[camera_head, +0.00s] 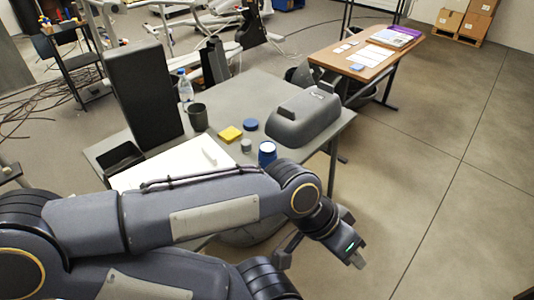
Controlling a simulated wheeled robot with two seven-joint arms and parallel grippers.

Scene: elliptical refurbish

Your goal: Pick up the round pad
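A small round blue pad (250,125) lies flat on the grey table (262,88), between a yellow block and a large dark grey rounded housing (303,115). My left arm reaches across the front of the table. Its gripper (355,260) hangs beyond the table's near right corner, over the floor, well apart from the pad. Its fingertips are small and seen at an angle, so whether they are open or shut is unclear. Nothing is visibly held. My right gripper is out of view.
Near the pad are the yellow block (230,134), a small grey cylinder (246,145), a blue and white jar (267,153), a dark cup (197,117) and a bottle (185,88). A tall black panel (144,94) stands left. A brown table (345,60) stands behind; floor at right is clear.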

